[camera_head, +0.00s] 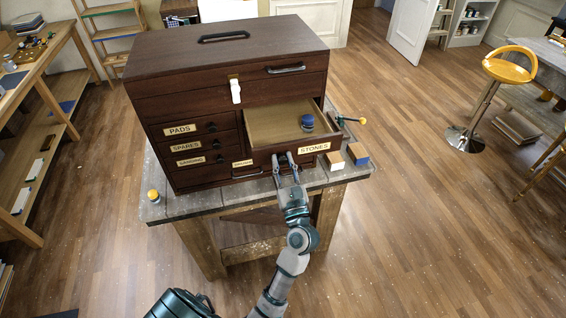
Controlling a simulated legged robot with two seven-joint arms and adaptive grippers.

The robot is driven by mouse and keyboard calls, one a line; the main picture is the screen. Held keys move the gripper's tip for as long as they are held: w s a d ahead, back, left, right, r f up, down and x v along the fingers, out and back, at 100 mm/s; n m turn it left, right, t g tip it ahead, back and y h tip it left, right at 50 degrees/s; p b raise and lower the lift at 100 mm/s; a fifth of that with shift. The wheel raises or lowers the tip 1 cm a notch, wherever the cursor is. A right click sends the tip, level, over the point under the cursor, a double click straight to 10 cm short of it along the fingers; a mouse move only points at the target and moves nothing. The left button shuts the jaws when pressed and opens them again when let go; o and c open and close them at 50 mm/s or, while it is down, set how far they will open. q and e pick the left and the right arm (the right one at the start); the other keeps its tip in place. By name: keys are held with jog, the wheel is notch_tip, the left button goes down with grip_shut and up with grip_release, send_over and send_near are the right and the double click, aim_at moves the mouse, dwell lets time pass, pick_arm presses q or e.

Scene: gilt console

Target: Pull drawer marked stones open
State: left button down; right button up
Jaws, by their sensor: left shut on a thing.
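The drawer marked stones (262,158) is on the right of a dark wooden tool chest (200,55). It stands pulled out, so its pale inside (270,125) shows. A blue jar (307,122) stands inside at the right. The STONES label (314,148) is on the right part of the drawer front. My left gripper (286,163) is at the middle of that front and shut on the drawer handle, which its fingers mostly hide. My right gripper is not in view.
Small drawers marked PADS (180,129), SPARES and SANDING are shut at the left. The chest stands on a grey-topped workbench (190,207). A yellow-topped jar (153,195) stands at the left corner.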

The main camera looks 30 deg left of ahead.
pick_arm(q)
jog(key=shift+s+d+r, duration=0.2)
jog(key=shift+s+d, duration=0.3)
jog(key=shift+d, duration=0.05)
jog(key=shift+s+d+r, duration=0.1)
jog(key=shift+s+d, duration=0.1)
jog(key=shift+d, duration=0.15)
jog(key=c, duration=0.9)
grip_release()
jog(key=shift+a, duration=0.15)
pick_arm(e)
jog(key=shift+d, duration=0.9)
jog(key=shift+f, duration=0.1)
